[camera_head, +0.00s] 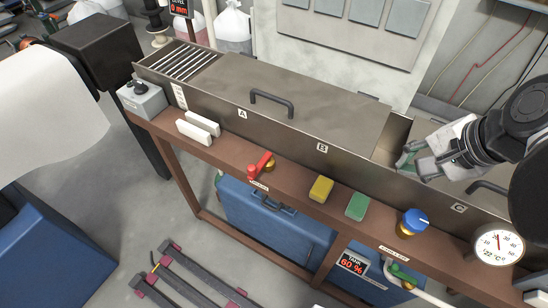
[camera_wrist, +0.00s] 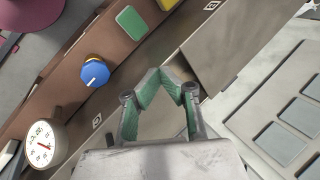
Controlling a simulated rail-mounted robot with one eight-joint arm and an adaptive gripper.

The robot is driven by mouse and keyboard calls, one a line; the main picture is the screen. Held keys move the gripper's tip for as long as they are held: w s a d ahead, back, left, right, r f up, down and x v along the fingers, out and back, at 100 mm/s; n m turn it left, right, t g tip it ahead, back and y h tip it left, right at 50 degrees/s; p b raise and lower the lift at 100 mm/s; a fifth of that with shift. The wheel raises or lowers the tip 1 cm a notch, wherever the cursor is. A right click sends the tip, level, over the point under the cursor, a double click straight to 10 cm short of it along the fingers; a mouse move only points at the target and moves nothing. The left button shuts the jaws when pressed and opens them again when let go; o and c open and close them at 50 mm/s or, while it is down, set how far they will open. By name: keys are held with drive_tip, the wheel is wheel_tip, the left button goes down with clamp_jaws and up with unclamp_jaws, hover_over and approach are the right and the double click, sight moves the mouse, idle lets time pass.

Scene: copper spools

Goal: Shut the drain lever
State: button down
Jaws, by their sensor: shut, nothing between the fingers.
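A red lever (camera_head: 261,165) with a brass fitting sits on the brown front ledge, left of a yellow block; the small label below it is too small to read. A second, green-handled lever (camera_head: 403,274) on a brass valve shows low at the right, below the ledge. I cannot tell from the labels which one is the drain lever. My gripper (camera_head: 405,158) is shut and empty at the right, over the trough near its open gap, apart from both levers. Its green fingers also show in the wrist view (camera_wrist: 168,78), where neither lever is seen.
The ledge (camera_head: 230,153) carries white blocks (camera_head: 198,128), a yellow block (camera_head: 321,188), a green block (camera_head: 357,206), a blue knob (camera_head: 413,222) and a round gauge (camera_head: 498,244). The metal trough (camera_head: 320,120) with handled lids runs behind. A tank display (camera_head: 353,262) hangs below.

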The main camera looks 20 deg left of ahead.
drive_tip(key=a+f+m+g+y+b, duration=0.2)
drive_tip(key=a+f+m+g+y, duration=0.2)
drive_tip(key=a, duration=1.2)
drive_tip(key=shift+s+a+m+g+b, duration=0.2)
drive_tip(key=shift+a+m+g+b, duration=0.2)
drive_tip(key=shift+m+g, duration=1.1)
drive_tip(key=shift+f, duration=0.1)
drive_tip(key=b, duration=0.1)
approach(257, 172)
drive_tip(key=f, duration=0.2)
drive_tip(key=s+f, duration=0.1)
drive_tip(key=f, duration=0.1)
drive_tip(key=shift+s+a, duration=0.1)
drive_tip(key=shift+a, duration=0.05)
drive_tip(key=shift+s+a+r, duration=0.1)
drive_tip(key=shift+s+a, duration=0.15)
drive_tip(key=shift+a, duration=0.25)
drive_tip(key=shift+s+a, duration=0.2)
drive_tip(key=shift+a, duration=0.3)
drive_tip(key=shift+s+a, duration=0.25)
drive_tip(key=shift+a, duration=0.5)
drive_tip(key=shift+m+t, duration=0.3)
